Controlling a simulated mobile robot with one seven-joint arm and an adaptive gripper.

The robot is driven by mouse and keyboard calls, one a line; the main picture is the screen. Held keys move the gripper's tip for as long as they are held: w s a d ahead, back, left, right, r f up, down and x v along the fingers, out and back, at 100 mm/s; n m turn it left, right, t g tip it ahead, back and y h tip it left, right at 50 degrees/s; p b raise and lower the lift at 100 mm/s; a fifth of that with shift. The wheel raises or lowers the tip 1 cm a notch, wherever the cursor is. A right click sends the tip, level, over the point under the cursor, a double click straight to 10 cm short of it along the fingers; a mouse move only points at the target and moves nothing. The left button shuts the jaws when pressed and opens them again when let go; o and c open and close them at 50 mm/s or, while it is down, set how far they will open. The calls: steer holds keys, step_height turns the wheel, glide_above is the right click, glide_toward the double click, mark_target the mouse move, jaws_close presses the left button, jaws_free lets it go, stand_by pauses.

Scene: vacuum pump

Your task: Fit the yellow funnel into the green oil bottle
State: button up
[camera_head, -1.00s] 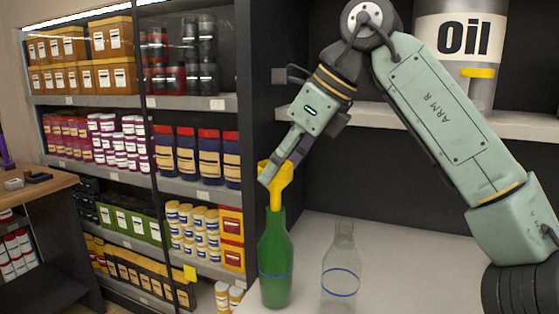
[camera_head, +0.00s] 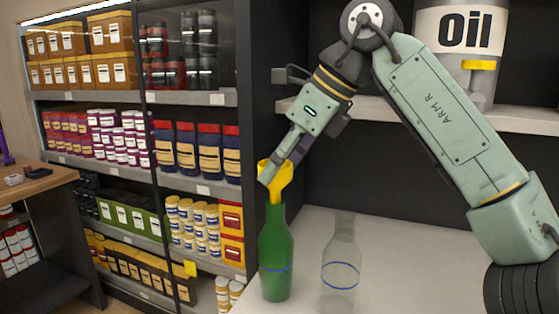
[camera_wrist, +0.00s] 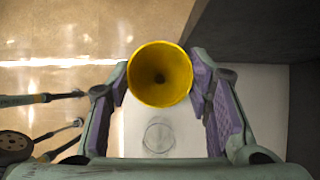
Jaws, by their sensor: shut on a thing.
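The yellow funnel (camera_head: 282,178) is upright in the head view, its spout at the mouth of the green oil bottle (camera_head: 275,262). The spout's lower end is not visible; how deep it sits I cannot tell. The bottle stands upright on the light counter. My gripper (camera_head: 272,177) is shut on the funnel, with a finger covering part of it. In the wrist view, the funnel's round opening (camera_wrist: 160,75) faces the camera between the purple-padded fingers of my gripper (camera_wrist: 161,88). The green bottle is hidden there.
A clear bottle with a blue ring (camera_head: 341,268) stands just right of the green one. A large oil container (camera_head: 450,40) sits on the shelf above the counter. Stocked shelves (camera_head: 150,175) fill the left. The counter right of the clear bottle is bare.

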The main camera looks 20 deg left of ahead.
steer(key=shift+f+b, duration=0.65)
steer(key=shift+f, duration=0.65)
stand_by(0.4)
steer(key=o, duration=1.1)
steer(key=shift+o, duration=0.2)
steer(key=shift+r, duration=0.1)
steer(key=v, duration=1.1)
steer(key=shift+d+r, duration=0.25)
steer(key=shift+r, duration=0.1)
